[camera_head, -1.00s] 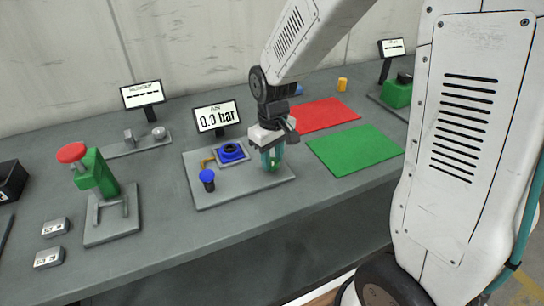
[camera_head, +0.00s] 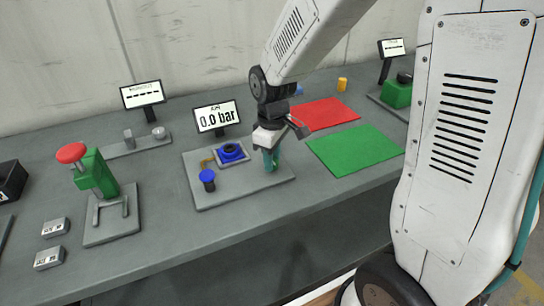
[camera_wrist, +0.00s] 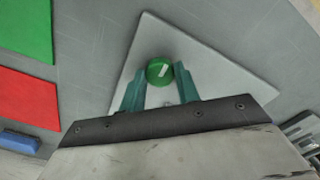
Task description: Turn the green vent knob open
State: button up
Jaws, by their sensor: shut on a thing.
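The green vent knob (camera_wrist: 159,71) is round with a white mark on its top and shows in the wrist view between my fingertips. My gripper (camera_wrist: 159,80) is shut on the knob, one teal finger on each side. In the head view my gripper (camera_head: 271,161) points down at the right part of the grey base plate (camera_head: 225,195), and its fingers hide the knob. The white mark lies slanted in the wrist view. A display (camera_head: 216,115) behind the plate reads 0.0 bar.
A blue knob (camera_head: 208,177) and a blue fitting (camera_head: 231,151) stand on the plate left of my gripper. Green (camera_head: 355,149) and red (camera_head: 323,115) mats lie to the right. A green press with a red knob (camera_head: 71,153) stands at left.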

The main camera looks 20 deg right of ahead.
jog(key=o, duration=1)
notch_tip(320, 180, up, 8)
jog(key=shift+f, duration=0.1)
jog(key=shift+s, duration=0.15)
jog(key=s+d+r+m, duration=0.1)
jog(key=s+r+m, duration=0.1)
jog(key=s, duration=0.5)
jog(key=s+d+r+m+t, duration=0.1)
jog(key=s+r+m, duration=0.2)
jog(key=s, duration=0.4)
jog(key=s+d+r+m, duration=0.1)
jog(key=s+r+m, duration=0.1)
jog(key=s, duration=0.6)
jog(key=shift+r+m, duration=0.4)
jog(key=shift+r, duration=0.35)
